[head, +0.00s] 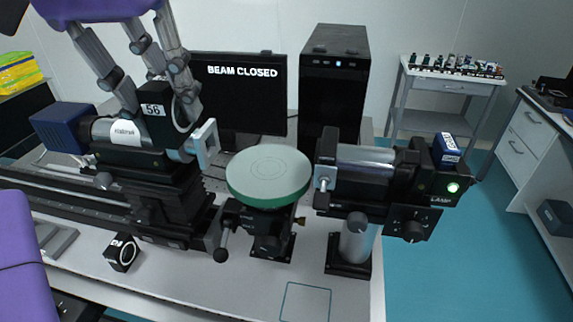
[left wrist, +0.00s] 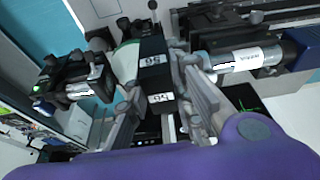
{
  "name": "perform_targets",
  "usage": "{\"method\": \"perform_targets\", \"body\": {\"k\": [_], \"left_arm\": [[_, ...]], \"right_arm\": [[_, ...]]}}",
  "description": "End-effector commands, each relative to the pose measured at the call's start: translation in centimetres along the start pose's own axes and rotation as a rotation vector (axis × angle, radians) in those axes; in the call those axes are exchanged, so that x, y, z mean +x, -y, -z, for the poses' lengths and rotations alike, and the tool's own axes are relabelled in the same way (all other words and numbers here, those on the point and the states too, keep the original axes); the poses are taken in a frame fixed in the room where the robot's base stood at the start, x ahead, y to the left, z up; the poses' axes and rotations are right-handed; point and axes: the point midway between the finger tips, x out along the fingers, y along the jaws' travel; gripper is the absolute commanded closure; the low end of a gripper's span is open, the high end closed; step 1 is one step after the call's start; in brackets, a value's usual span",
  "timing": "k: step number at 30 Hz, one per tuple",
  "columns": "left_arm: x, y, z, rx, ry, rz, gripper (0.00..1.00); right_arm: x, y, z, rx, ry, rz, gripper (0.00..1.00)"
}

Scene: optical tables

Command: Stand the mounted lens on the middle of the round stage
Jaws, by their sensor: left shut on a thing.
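The mounted lens (head: 154,124), a black block with a white "56" label and a round ring at its side, is held up in my left gripper (head: 160,93). The left gripper is shut on it, fingers pointing down. In the left wrist view the black mount (left wrist: 153,78) sits between the fingertips (left wrist: 158,100). The round stage (head: 268,172) has a pale green top with faint circles and a green rim. Its top is bare. In the head view the lens is up and left of the stage, apart from it.
A blue-ended cylinder labelled instrument (head: 120,132) stands close behind and left of the stage. A lamp unit (head: 365,175) stands close on its right. Another small black mount (head: 122,252) lies on the table front left. A monitor (head: 240,90) reads BEAM CLOSED.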

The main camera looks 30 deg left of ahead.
Motion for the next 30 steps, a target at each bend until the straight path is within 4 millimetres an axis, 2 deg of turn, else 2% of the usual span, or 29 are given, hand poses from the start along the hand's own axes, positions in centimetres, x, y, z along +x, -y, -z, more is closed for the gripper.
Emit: {"method": "perform_targets", "body": {"k": [5,15,18,21,30], "left_arm": [[0.9,-0.8,0.9,0.022,0.003,-0.009,1.00],[6.5,-5.2,6.3,0.023,0.005,-0.008,1.00],[9.2,-5.9,6.8,0.022,0.008,-0.006,1.00],[10.6,-6.5,7.5,0.019,0.003,-0.005,1.00],[12.7,-7.4,8.2,0.018,0.000,-0.007,1.00]], "right_arm": [[-0.1,0.1,0.2,0.001,-0.003,0.001,0.60],[-0.3,0.3,-0.1,0.002,0.005,0.005,0.60],[-0.1,0.1,-0.8,0.000,0.014,0.003,0.60],[-0.1,0.0,-0.6,-0.002,0.010,0.001,0.60],[-0.1,0.0,-0.3,-0.002,0.006,0.001,0.60]]}}
